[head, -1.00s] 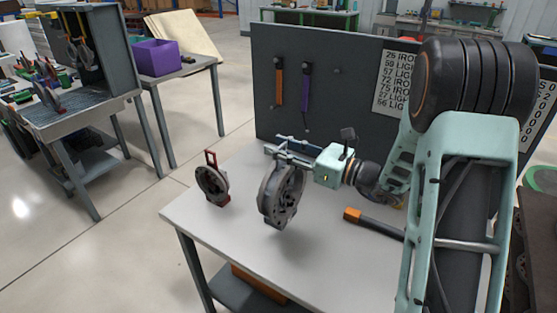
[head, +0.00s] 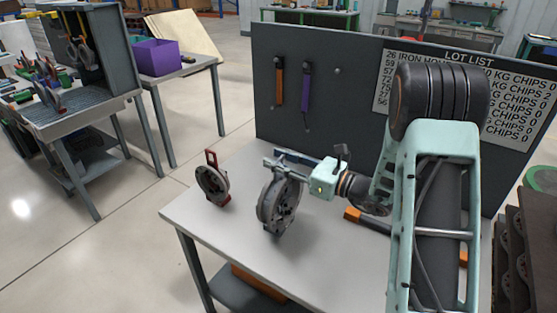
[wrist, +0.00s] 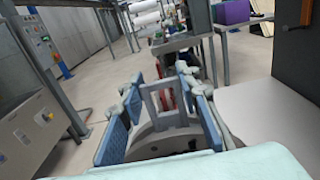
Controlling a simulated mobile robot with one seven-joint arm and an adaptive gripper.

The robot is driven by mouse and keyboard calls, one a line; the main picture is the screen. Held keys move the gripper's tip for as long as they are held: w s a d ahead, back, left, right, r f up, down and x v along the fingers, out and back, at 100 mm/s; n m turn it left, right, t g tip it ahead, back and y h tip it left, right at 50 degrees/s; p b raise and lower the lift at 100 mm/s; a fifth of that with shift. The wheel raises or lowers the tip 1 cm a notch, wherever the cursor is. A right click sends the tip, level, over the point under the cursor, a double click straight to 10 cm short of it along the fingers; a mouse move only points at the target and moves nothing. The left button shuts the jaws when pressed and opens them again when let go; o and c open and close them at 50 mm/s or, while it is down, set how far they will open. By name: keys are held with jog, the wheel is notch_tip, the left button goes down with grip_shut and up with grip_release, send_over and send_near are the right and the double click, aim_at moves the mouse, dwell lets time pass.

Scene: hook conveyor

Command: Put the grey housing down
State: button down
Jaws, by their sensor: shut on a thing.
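The grey housing (head: 279,208) is a round, upright grey casting above the light table top (head: 225,250) in the head view. My gripper (head: 283,160) is shut on its upper frame from the right and above. I cannot tell for sure whether its lower rim touches the table. In the wrist view the blue finger pads (wrist: 165,115) stand either side of the housing's grey frame (wrist: 166,97); its round body shows below, partly hidden by my gripper.
A second round part with a red handle (head: 212,182) stands to the left. An orange-ended dark tool (head: 353,214) lies to the right, partly behind my arm. A dark pegboard (head: 330,110) rises at the back. The table's front left is clear.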

jog(key=c, duration=1.4)
grip_release()
jog(key=shift+c, duration=0.2)
jog(key=shift+r, duration=0.1)
jog(key=b+v, duration=0.1)
jog(key=v, duration=1.1)
jog(key=shift+a, duration=0.1)
